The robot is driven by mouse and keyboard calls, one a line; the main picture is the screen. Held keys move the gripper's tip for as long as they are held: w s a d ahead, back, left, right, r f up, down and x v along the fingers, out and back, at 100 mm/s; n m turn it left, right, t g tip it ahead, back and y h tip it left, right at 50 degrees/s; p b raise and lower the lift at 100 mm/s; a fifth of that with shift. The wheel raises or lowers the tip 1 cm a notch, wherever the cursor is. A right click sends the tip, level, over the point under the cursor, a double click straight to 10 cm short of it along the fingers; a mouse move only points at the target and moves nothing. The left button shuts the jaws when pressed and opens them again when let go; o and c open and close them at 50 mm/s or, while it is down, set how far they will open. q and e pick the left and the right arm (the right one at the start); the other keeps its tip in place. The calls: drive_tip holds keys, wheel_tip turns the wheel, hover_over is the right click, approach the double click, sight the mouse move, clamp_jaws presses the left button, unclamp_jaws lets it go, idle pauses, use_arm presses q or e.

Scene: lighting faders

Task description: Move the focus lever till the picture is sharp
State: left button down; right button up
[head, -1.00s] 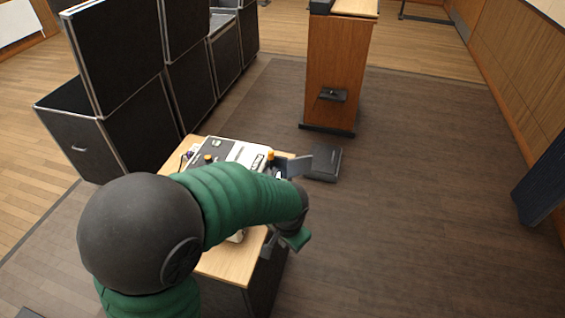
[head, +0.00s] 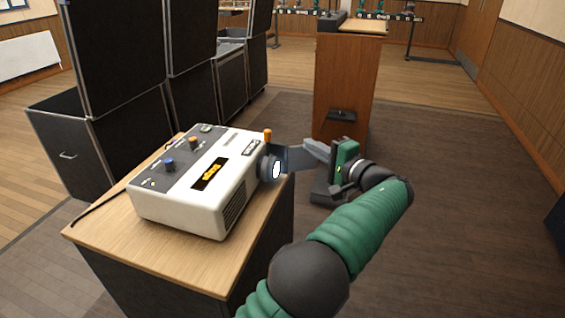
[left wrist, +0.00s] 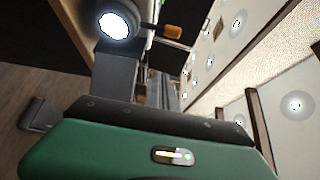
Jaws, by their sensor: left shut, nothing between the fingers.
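The white projector (head: 215,215) stands on a wooden-topped stand, its dark lens (head: 276,169) glowing white at the right end. The focus lever, with an orange tip (head: 267,135), stands up beside the lens. In the left wrist view the lens (left wrist: 114,25) is at the top and the orange-tipped lever (left wrist: 172,32) sticks out to its right. My left gripper (head: 290,157) is shut and empty, its grey fingers just in front of the lens and close to the lever. I cannot tell whether they touch it. My right gripper and the projected picture are not in view.
The projector's top has a blue knob (head: 168,163), an orange knob (head: 194,140) and an amber display (head: 209,176). Black cases (head: 115,135) stand behind to the left. A wooden lectern (head: 346,75) stands beyond.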

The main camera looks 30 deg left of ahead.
sight(268, 143)
use_arm(q)
drive_tip(key=x, duration=0.5)
drive_tip(key=b+x, duration=0.1)
drive_tip(key=x, duration=0.4)
drive_tip(key=shift+s+a+r+b, duration=0.1)
drive_tip(key=shift+a+r+b, duration=0.15)
drive_tip(key=shift+a, duration=0.2)
drive_tip(key=s, duration=0.1)
drive_tip(key=s+b, duration=0.2)
drive_tip(key=s, duration=0.1)
drive_tip(key=shift+d+r, duration=0.15)
drive_tip(key=shift+d, duration=0.1)
drive_tip(key=s+b, duration=0.1)
drive_tip(key=b, duration=0.1)
drive_tip(key=shift+s+n+b, duration=0.2)
drive_tip(key=shift+n+b, duration=0.1)
